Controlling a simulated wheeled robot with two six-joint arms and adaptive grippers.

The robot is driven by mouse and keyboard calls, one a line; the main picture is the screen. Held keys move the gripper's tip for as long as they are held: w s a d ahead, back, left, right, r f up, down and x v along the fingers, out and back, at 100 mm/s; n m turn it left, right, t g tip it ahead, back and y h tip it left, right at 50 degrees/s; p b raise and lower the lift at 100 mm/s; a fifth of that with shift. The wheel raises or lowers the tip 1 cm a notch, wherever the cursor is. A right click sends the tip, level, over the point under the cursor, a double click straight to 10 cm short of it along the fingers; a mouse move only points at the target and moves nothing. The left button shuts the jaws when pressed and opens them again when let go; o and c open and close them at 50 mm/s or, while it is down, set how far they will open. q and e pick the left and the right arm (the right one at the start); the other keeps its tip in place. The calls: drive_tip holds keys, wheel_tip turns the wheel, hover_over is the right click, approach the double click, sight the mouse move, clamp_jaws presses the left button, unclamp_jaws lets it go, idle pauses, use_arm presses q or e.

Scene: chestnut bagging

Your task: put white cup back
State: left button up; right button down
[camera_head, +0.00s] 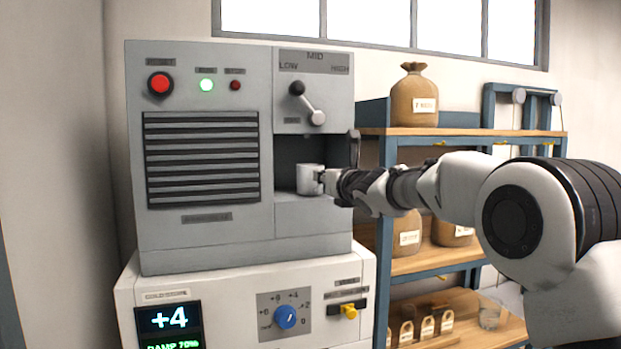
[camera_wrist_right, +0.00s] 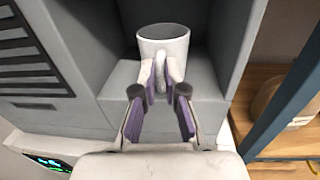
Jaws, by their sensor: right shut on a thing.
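The white cup (camera_head: 308,179) is upright in the recess of the grey machine (camera_head: 203,225), at the level of its ledge (camera_head: 305,212). In the right wrist view the white cup (camera_wrist_right: 164,45) shows from above with its handle toward me, and its inside looks empty. My right gripper (camera_head: 326,181) reaches in from the right. In the right wrist view my right gripper (camera_wrist_right: 160,78) is shut on the cup's handle. I cannot tell whether the cup's base touches the ledge. My left gripper is not in view.
A lever (camera_head: 308,104) sits above the recess, and the recess walls are close around the cup. A shelf rack (camera_head: 450,131) with sacks stands to the right. Below is a white control unit (camera_head: 235,277) with a blue knob (camera_head: 286,316).

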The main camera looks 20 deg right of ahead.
drive_tip(key=shift+s+a+r, duration=0.15)
drive_tip(key=shift+s+a, duration=0.1)
drive_tip(key=shift+a, duration=0.3)
drive_tip(key=shift+s+a+r, duration=0.1)
drive_tip(key=shift+s+a, duration=0.1)
drive_tip(key=shift+a, duration=0.35)
drive_tip(key=c, duration=1.2)
unclamp_jaws()
drive_tip(key=d, duration=0.1)
drive_tip(key=w+d+f, duration=0.1)
drive_tip(key=shift+d, duration=0.35)
drive_tip(key=shift+c, duration=0.2)
use_arm(q)
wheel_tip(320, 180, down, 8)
drive_tip(key=b, duration=0.7)
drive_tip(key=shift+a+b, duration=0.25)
drive_tip(key=shift+b, duration=0.15)
use_arm(e)
drive_tip(key=s, duration=1.2)
drive_tip(key=shift+d+r, duration=0.3)
